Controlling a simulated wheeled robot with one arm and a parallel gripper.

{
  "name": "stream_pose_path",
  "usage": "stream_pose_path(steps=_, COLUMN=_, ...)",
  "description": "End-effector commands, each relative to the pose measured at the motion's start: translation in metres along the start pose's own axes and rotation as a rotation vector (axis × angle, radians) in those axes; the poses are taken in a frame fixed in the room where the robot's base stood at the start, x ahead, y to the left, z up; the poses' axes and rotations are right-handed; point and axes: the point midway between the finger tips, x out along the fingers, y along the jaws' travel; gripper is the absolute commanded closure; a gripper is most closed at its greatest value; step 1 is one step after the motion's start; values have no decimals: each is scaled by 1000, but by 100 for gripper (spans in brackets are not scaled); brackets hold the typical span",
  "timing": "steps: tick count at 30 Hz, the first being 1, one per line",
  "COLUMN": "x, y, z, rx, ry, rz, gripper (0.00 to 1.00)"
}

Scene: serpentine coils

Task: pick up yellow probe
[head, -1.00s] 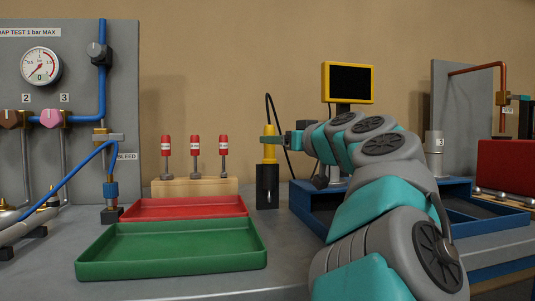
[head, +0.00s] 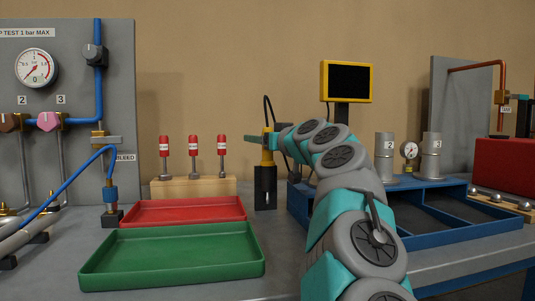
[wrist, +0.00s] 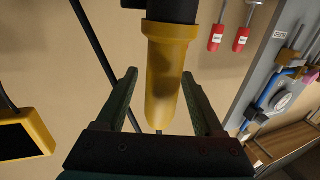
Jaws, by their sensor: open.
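The yellow probe (head: 268,140) stands upright in a black holder (head: 265,187) on the bench, behind the trays. A black cable rises from its top. In the wrist view the probe's yellow body (wrist: 164,80) runs between the two fingers. My gripper (head: 262,139) is at the probe's upper part in the head view; it also shows in the wrist view (wrist: 162,90). Its jaws are open, one finger on each side of the probe, with a gap visible on both sides. The probe's far side is hidden.
A red tray (head: 184,211) and a green tray (head: 172,254) lie in front of the holder. A wooden rack (head: 193,187) with red-topped pieces stands to the left. A blue compartment tray (head: 440,213) is on the right, and a yellow-framed screen (head: 346,82) stands behind my arm.

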Motion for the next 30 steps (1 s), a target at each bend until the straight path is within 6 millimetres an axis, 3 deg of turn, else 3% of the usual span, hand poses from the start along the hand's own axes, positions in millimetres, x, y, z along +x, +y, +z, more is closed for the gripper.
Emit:
stream_pose_path(steps=6, x=0, y=0, z=0, rx=-1, ry=0, rz=-1, gripper=31)
stream_pose_path(steps=24, x=0, y=-1, z=0, rx=-1, ry=0, rz=-1, gripper=98)
stream_pose_path(steps=30, x=0, y=-1, z=0, rx=-2, ry=0, rz=-2, gripper=100)
